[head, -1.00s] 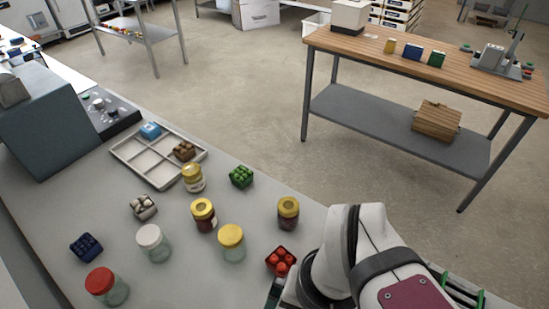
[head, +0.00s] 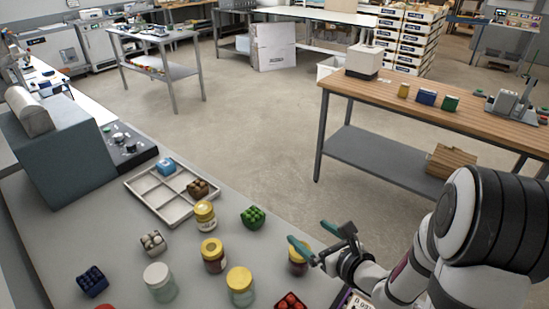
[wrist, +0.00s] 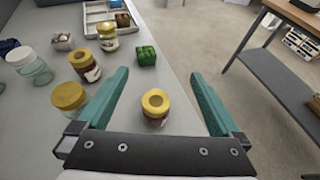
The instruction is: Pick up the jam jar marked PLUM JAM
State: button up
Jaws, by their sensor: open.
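Several lidded jars stand on the grey counter, and their labels are too small to read, so I cannot tell which is PLUM JAM. A dark jar with a yellow lid (head: 297,266) is partly hidden by my gripper (head: 306,232). In the wrist view this jar (wrist: 155,106) shows between my open, empty teal fingers (wrist: 160,73). Another dark jar with a yellow lid (head: 215,258) stands to its left. A pale-filled jar with a yellow lid (head: 205,216) is behind that one. A clear yellow-lidded jar (head: 240,287) and a clear white-lidded jar (head: 161,285) stand nearer.
Small baskets of green (head: 253,217), red (head: 290,302), white (head: 153,241) and dark blue (head: 92,281) items stand among the jars. A divided tray (head: 147,186) lies behind. The counter's right edge runs close to the right-hand dark jar. A wooden-topped table (head: 455,113) stands beyond.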

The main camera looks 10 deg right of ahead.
aim_at(299, 258)
jog(key=f, duration=1.1)
jog(key=shift+w+a, duration=0.1)
jog(key=shift+w, duration=0.1)
jog(key=x, duration=0.7)
jog(key=shift+a+r, duration=0.1)
jog(key=shift+r, duration=0.05)
grip_shut()
